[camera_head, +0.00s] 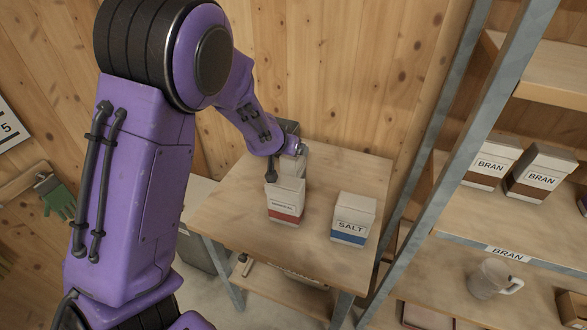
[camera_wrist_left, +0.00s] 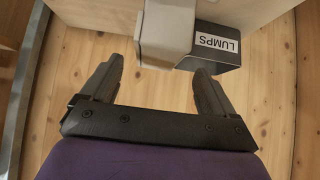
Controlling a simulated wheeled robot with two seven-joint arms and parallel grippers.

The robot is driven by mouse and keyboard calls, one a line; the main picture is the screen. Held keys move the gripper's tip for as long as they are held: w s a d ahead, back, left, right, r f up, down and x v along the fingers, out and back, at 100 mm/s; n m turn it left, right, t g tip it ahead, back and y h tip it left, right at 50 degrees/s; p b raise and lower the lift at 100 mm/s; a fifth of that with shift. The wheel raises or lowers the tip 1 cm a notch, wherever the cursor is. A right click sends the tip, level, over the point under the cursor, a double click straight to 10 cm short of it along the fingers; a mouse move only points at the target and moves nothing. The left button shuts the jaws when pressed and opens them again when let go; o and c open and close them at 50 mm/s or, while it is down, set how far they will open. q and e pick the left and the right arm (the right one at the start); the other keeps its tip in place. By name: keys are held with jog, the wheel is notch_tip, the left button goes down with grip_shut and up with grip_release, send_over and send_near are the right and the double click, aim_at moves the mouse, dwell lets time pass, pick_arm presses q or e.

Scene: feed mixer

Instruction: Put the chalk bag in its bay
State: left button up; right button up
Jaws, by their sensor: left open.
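No label reading chalk is legible in either view. In the left wrist view, my left gripper (camera_wrist_left: 157,75) is open. A blue-striped SALT bag (camera_head: 353,220) stands at the table's right. My right gripper is out of view.
The table (camera_head: 235,215) is bare at front left and between the front bags. A metal-framed shelf unit (camera_head: 440,140) stands right, holding BRAN bags (camera_head: 490,163) on a level with a BRAN label (camera_head: 508,254). A pale jug (camera_head: 492,280) is below. A wooden wall is behind.

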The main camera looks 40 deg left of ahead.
pick_arm(q)
jog(key=x, duration=0.4)
jog(key=shift+s+r, duration=0.15)
jog(key=shift+s, duration=0.05)
jog(key=c, duration=0.9)
grip_shut()
jog(key=shift+w, duration=0.1)
